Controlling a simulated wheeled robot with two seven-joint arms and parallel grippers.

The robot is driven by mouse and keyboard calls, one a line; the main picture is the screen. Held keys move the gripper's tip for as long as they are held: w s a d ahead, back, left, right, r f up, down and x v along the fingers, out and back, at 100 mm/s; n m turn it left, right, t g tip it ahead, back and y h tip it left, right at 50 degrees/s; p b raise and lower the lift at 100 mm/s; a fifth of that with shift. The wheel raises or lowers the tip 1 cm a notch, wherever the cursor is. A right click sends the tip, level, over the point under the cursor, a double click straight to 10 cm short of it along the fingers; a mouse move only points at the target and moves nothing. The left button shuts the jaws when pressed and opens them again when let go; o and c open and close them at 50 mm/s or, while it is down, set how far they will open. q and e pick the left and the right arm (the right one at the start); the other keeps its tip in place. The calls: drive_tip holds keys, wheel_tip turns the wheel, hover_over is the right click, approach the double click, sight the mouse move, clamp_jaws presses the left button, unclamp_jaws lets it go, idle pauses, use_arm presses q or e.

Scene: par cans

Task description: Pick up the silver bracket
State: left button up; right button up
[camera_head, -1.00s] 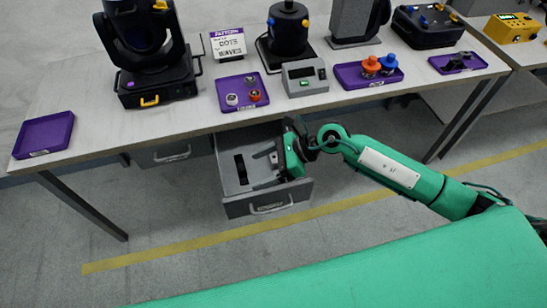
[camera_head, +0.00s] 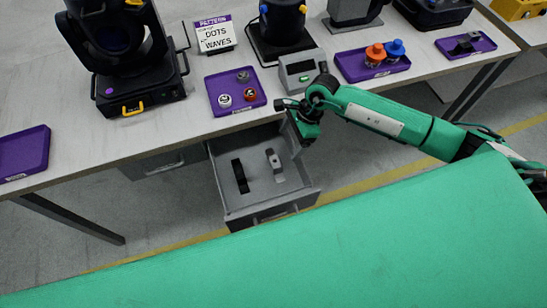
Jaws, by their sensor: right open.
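The silver bracket (camera_head: 275,164) lies on the floor of the open grey drawer (camera_head: 228,205), in its right half. A dark slot-like black piece (camera_head: 240,175) lies to its left in the same drawer. My right gripper (camera_head: 287,128) is open and empty. It is above the drawer's back right corner, close to the table's front edge, up and to the right of the bracket and apart from it. Its fingers are small and partly hard to make out. My left gripper is not in view.
On the table (camera_head: 70,150) above the drawer stand a purple tray with small parts (camera_head: 236,105), a grey box with a display (camera_head: 302,70), a sign (camera_head: 214,36) and a stage light (camera_head: 135,85). Another purple tray (camera_head: 372,74) holds orange and blue pieces.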

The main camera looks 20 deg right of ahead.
sight(274, 161)
drive_tip(key=x, duration=0.4)
drive_tip(key=shift+a+f, duration=0.15)
drive_tip(key=shift+f, duration=0.05)
drive_tip(key=shift+a+f, duration=0.15)
drive_tip(key=shift+f, duration=0.1)
drive_tip(key=shift+p+x, duration=0.8)
drive_tip(key=shift+x, duration=1.55)
drive_tip(key=shift+w+a+f, duration=0.15)
drive_tip(key=shift+f, duration=0.15)
drive_tip(key=c, duration=1.1)
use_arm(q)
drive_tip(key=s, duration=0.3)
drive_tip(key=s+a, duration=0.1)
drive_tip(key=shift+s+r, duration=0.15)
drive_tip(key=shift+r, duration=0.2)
use_arm(e)
drive_tip(key=shift+r, duration=0.2)
